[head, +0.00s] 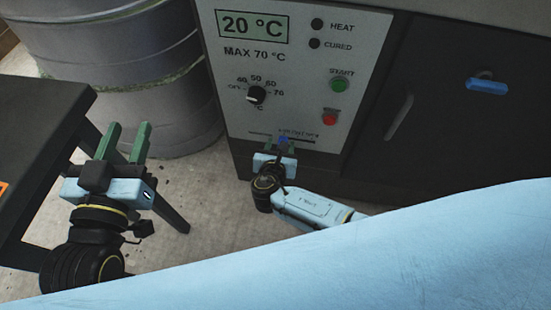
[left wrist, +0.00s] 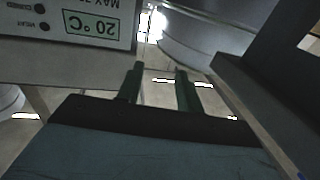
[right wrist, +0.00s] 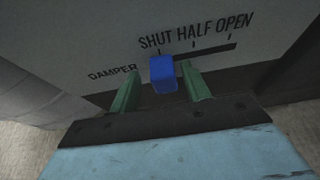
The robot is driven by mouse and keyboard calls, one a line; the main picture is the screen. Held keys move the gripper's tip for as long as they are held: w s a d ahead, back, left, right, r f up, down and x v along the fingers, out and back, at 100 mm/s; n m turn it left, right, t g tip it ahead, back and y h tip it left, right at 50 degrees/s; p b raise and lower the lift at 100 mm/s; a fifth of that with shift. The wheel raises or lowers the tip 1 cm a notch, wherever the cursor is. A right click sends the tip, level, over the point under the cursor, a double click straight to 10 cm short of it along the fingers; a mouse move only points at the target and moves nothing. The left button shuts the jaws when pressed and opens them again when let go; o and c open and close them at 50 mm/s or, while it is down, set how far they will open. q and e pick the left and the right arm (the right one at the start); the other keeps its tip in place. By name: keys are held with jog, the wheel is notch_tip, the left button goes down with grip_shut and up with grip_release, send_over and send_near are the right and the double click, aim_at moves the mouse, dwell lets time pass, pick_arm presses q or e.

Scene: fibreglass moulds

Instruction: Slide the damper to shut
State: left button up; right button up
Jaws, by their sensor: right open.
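The damper's blue slider knob (right wrist: 162,74) sits at the left end of its dark slot (right wrist: 215,50), under the SHUT mark. HALF and OPEN are to its right. In the head view the knob (head: 283,140) shows small at the bottom of the control panel. My right gripper (right wrist: 159,68) is open, with one green finger on each side of the knob. There is a gap on the left, while the right finger is close to the knob; I cannot tell if it touches. My left gripper (head: 130,127) is open and empty, away from the panel.
The control panel (head: 240,75) reads 20 °C and has a dial (head: 256,95), a green button (head: 339,85) and a red button (head: 330,119). A dark door with a blue handle (head: 487,86) is at right. A grey drum (head: 140,60) and a dark table (head: 40,130) flank my left gripper.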

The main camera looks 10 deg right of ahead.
pick_arm(q)
jog(key=s+a+f+g+y+p, duration=0.2)
jog(key=s+a+f+g+p, duration=0.1)
jog(key=s+f+g, duration=0.3)
jog(key=s+a+f+g+y+p, duration=0.2)
jog(key=s+a+f+g+p, duration=0.1)
jog(key=s+f+g, duration=0.4)
jog(key=shift+a+f+n+g+y, duration=0.4)
jog(key=shift+a+f+g, duration=0.3)
jog(key=shift+f, duration=1.2)
pick_arm(e)
jog(key=v, duration=1.3)
pick_arm(q)
jog(key=shift+a, duration=0.1)
pick_arm(e)
jog(key=shift+r, duration=0.1)
jog(key=shift+w+r, duration=0.1)
